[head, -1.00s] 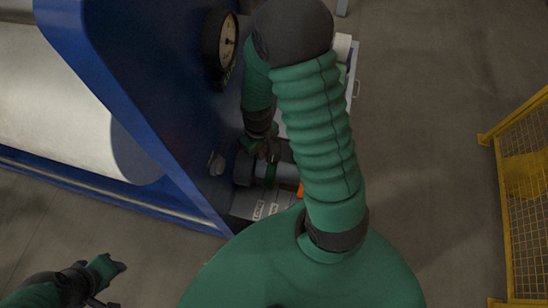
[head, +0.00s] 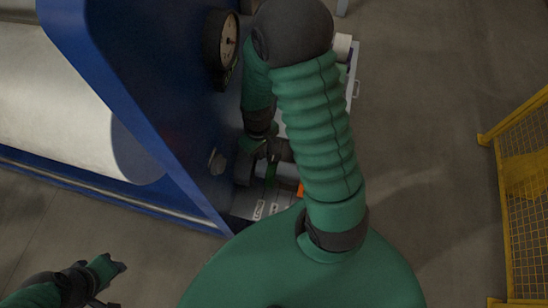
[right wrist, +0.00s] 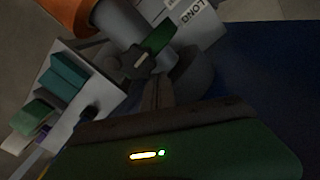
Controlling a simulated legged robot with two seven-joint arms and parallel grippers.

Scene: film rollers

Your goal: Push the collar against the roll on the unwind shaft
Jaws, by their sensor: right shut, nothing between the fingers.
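My right gripper (head: 280,150) is beside the blue frame, over a short shaft area partly hidden by my arm. In the right wrist view its dark fingers (right wrist: 152,92) are together with nothing between them, pointing at a green ring-like collar (right wrist: 158,38) with a dark block on it. The collar sits around a grey cylinder (right wrist: 120,22); it shows small in the head view (head: 271,174). A dark grey round part (right wrist: 194,78) lies right beside the fingers. I cannot tell whether collar and roll touch. My left gripper (head: 116,266) is low at left, away from everything; its jaws are unclear.
A large white roll (head: 55,100) lies behind the blue frame (head: 150,80), which carries a dial gauge (head: 228,42). An orange part (right wrist: 72,14), a box labelled LONG (right wrist: 195,22) and a white tray (right wrist: 98,72) with teal and green blocks are close. A yellow mesh fence (head: 525,180) stands right.

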